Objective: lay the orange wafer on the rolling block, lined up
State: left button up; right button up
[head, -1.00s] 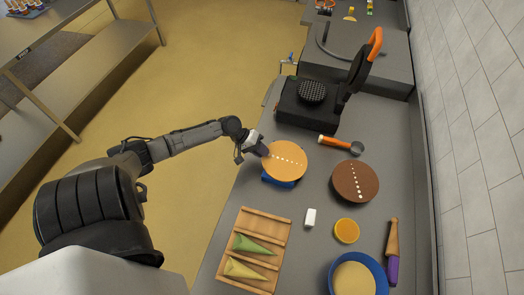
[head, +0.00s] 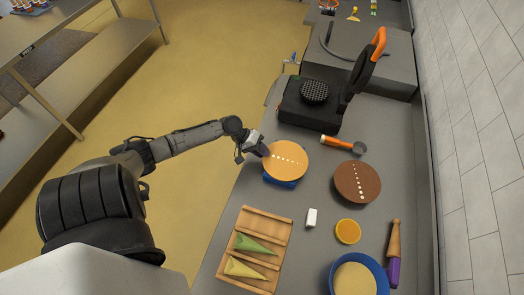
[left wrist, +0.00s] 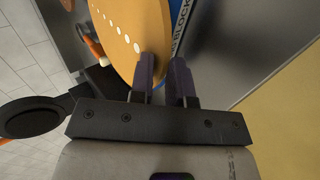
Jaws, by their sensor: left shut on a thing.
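The orange wafer (head: 291,160), a round disc with a row of white dots, is over the blue rolling block (head: 279,183). My left gripper (head: 262,150) is shut on the wafer's left rim. In the left wrist view the two dark fingertips (left wrist: 166,72) are at the rim of the wafer (left wrist: 120,15), with the blue lettered side of the block (left wrist: 182,22) beside it. I cannot tell whether the wafer rests fully on the block. My right gripper is not in view.
A brown wafer (head: 357,182) lies to the right. An orange-handled scoop (head: 343,143) and a black waffle iron (head: 309,112) stand behind.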

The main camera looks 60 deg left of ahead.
pick_arm(q)
jog(key=shift+f, duration=0.2)
dwell(0.6)
jog(key=o, duration=0.7)
jog(key=shift+o, duration=0.2)
jog(key=shift+s+a, duration=0.15)
jog(key=shift+s+a, duration=0.55)
jog(key=shift+s+a+f, duration=0.15)
jog(key=shift+s+a, duration=0.9)
jog(key=shift+s, duration=0.05)
jog(key=shift+s+a, duration=0.1)
